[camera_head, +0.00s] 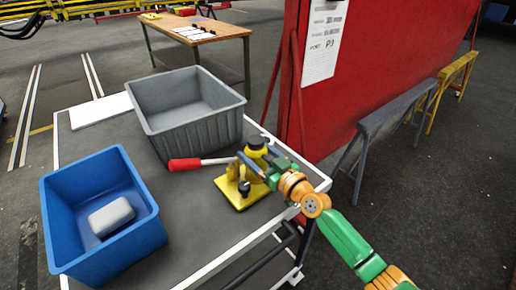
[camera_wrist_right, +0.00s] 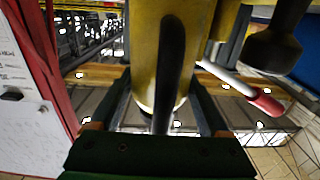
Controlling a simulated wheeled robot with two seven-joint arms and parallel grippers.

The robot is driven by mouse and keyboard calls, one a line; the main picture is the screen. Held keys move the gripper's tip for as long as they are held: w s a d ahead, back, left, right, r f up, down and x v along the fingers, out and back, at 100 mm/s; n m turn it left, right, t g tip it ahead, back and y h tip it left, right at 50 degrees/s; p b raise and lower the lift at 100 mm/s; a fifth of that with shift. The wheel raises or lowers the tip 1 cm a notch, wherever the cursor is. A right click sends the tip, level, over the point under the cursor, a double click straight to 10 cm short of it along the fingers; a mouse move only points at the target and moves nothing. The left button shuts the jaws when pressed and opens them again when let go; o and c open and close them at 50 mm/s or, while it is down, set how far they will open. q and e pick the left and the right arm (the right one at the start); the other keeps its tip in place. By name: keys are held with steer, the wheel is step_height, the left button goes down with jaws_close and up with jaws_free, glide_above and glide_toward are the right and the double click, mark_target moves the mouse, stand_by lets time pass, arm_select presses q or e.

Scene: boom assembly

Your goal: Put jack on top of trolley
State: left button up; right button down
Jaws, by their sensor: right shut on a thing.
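The yellow jack (camera_head: 238,193) is upright over the right part of the trolley's grey top (camera_head: 216,222). It has a dark round head and a lever with a red grip (camera_head: 185,164) that points left. Whether its base touches the top I cannot tell. My right gripper (camera_head: 256,167) comes in from the right and is shut on the jack's body. In the right wrist view the yellow jack body (camera_wrist_right: 157,60) stands between the two dark fingers (camera_wrist_right: 160,115). Its red grip (camera_wrist_right: 266,103) shows on the right there. My left gripper is not in view.
A grey bin (camera_head: 200,134) stands on the trolley behind the jack's lever. A blue bin (camera_head: 130,245) with a pale block (camera_head: 111,216) inside stands at front left. A red panel (camera_head: 375,65) rises beyond the trolley's right side. The trolley's front middle is clear.

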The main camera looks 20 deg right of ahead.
steer(key=shift+s+r, duration=0.1)
steer(key=shift+c, duration=1.4)
jaws_free()
steer(key=shift+f, duration=0.35)
steer(key=shift+o, duration=1.4)
steer(key=shift+s, duration=0.1)
steer(key=shift+s+r, duration=0.1)
steer(key=shift+r, duration=0.05)
steer(key=shift+s+d, duration=0.1)
steer(key=shift+s, duration=0.3)
steer(key=v, duration=1.1)
